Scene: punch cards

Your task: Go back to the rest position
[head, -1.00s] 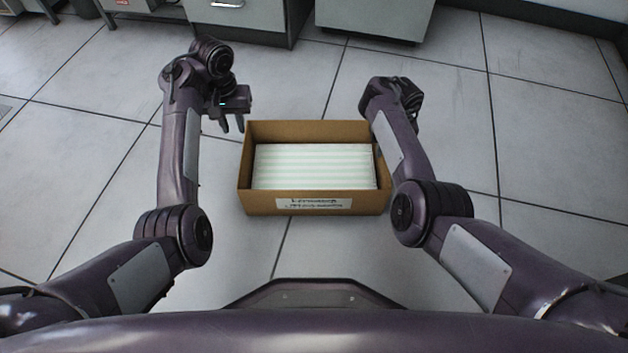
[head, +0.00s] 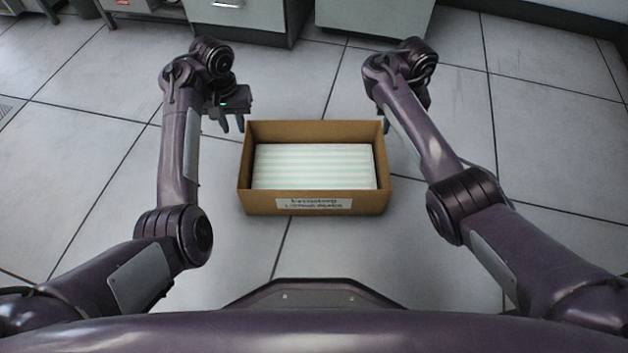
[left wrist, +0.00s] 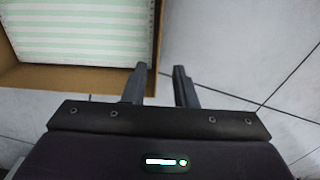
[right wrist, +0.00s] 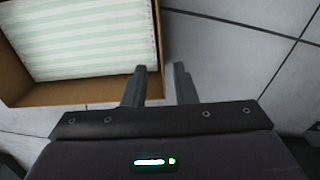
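My left gripper (head: 232,124) is open and empty, just left of the box's far left corner. Its two fingers also show apart in the left wrist view (left wrist: 160,68). My right gripper (head: 396,126) is beside the box's far right corner, partly hidden by my forearm. The right wrist view shows its fingers (right wrist: 160,67) apart with nothing between them. The open cardboard box (head: 313,203) has a label on its near side. A stack of green-and-white striped paper (head: 313,167) lies inside.
The box rests on a grey tiled floor (head: 540,150), clear around it. Grey cabinets (head: 240,22) stand at the back, with another cabinet (head: 375,15) beside them. Both wrist views show a box corner at upper left.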

